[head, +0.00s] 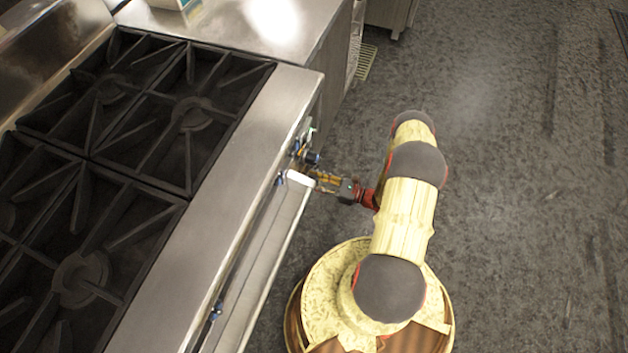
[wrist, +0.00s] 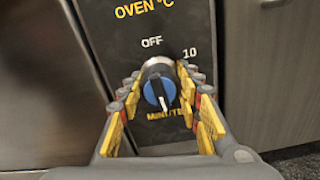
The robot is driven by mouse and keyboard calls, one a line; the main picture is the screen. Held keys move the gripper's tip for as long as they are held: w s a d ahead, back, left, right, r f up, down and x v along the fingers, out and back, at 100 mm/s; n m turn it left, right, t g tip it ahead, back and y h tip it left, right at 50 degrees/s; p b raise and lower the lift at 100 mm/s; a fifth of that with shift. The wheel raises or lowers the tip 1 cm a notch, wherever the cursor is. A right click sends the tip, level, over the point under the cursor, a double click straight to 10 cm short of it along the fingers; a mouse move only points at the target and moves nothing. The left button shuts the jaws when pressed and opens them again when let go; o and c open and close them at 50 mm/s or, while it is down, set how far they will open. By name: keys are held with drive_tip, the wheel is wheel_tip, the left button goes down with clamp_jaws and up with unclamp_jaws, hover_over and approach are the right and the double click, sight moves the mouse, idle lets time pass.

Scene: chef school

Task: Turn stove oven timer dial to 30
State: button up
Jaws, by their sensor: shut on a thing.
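The timer dial (wrist: 158,88) is a round knob with a blue face and a metal skirt on a dark panel, seen in the wrist view. A pale pointer line on its face runs downward, slightly right. "OFF" is printed above the dial, "10" at its upper right, and partly hidden "MINUTE" lettering below. My gripper (wrist: 163,102) has its yellow finger pads on the left and right of the dial and is shut on it. In the head view, my gripper (head: 316,180) reaches the stove's (head: 262,130) front edge; the dial itself is hard to make out there.
"OVEN °C" lettering shows above on the panel (wrist: 115,45). A grey cabinet (wrist: 270,70) stands right of the panel. Black burner grates (head: 150,100) cover the stove top. A steel counter (head: 225,22) adjoins at the back. The floor (head: 530,200) on the right is open.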

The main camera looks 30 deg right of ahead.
drive_tip(key=shift+c, duration=1.3)
drive_tip(key=shift+m, duration=0.5)
drive_tip(key=o, duration=1.2)
drive_tip(key=shift+c, duration=0.2)
drive_tip(key=shift+s+d, duration=0.1)
drive_tip(key=v, duration=1.1)
drive_tip(key=shift+s+d, duration=0.3)
